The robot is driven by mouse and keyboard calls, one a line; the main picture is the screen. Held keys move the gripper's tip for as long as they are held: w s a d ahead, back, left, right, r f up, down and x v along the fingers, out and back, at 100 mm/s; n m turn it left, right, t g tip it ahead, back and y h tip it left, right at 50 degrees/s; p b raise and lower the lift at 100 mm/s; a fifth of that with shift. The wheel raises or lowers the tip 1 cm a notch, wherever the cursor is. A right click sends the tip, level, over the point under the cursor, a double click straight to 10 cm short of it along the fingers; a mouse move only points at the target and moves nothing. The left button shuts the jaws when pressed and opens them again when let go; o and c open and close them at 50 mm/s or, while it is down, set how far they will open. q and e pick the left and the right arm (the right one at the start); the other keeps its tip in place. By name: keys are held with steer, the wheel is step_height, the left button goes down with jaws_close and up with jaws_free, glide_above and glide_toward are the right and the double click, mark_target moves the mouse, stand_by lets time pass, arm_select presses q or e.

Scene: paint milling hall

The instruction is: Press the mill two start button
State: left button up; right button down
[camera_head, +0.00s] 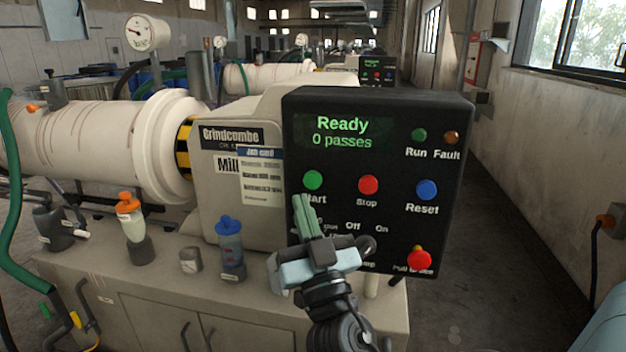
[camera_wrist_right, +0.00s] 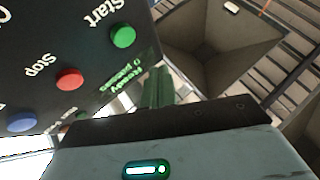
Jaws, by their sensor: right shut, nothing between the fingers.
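The black control panel (camera_head: 390,150) fills the middle of the head view, and its screen (camera_head: 342,132) reads "Ready 0 passes". The green start button (camera_head: 313,180) is at the panel's left; it also shows in the right wrist view (camera_wrist_right: 122,36). My right gripper (camera_head: 303,204) is shut and empty, its green fingertips just below the start button in the head view, covering part of its label. In the wrist view the fingertips (camera_wrist_right: 158,78) appear beside the button; contact cannot be told. The mill's nameplate (camera_head: 228,164) reads "Mill", its number hidden by a card.
A red stop button (camera_head: 368,185) and blue reset button (camera_head: 427,190) sit right of start. A red pull knob (camera_head: 419,258) is lower right. Bottles (camera_head: 130,218) stand on the cabinet top at left. Another mill's panel (camera_head: 377,71) is farther back. Open floor lies at right.

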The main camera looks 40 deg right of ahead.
mark_target(306, 175)
arm_select(q)
steer(key=shift+s+f, duration=0.1)
steer(key=shift+s, duration=0.1)
arm_select(e)
steer(key=w+d, duration=0.3)
steer(key=shift+d, duration=0.3)
arm_select(q)
steer(key=shift+w, duration=0.1)
stand_by(0.5)
arm_select(e)
steer(key=shift+w+d, duration=0.1)
steer(key=shift+w, duration=0.05)
stand_by(1.1)
arm_select(q)
steer(key=shift+f, duration=0.15)
arm_select(e)
steer(key=shift+w+d, duration=0.2)
steer(key=shift+d, duration=0.05)
